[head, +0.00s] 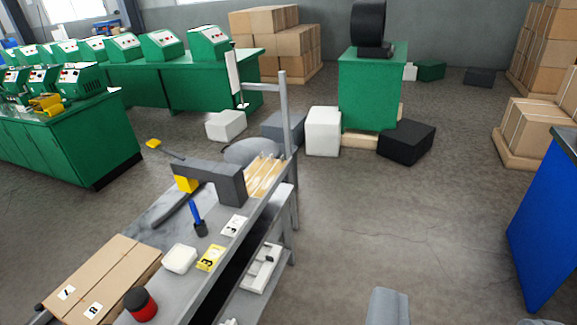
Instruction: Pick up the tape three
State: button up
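A small yellow block with a black 3 (210,258) lies on the grey workbench (217,289); I take it for tape three. No fingers of my gripper show. A grey rounded shape (388,305) rises from the bottom edge, right of the bench; I cannot tell what it is.
Near it are a white block (180,259), a numbered white card (235,225), a blue-handled tool (196,216), a red-and-black jar (140,304) and cardboard boxes (103,280). A grey post (285,115) stands at the bench's far end. Floor is open to the right.

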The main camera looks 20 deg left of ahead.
aim_at(269, 178)
jog(key=z, duration=0.05)
jog(key=i, duration=3.6)
jog(key=u, duration=1.25)
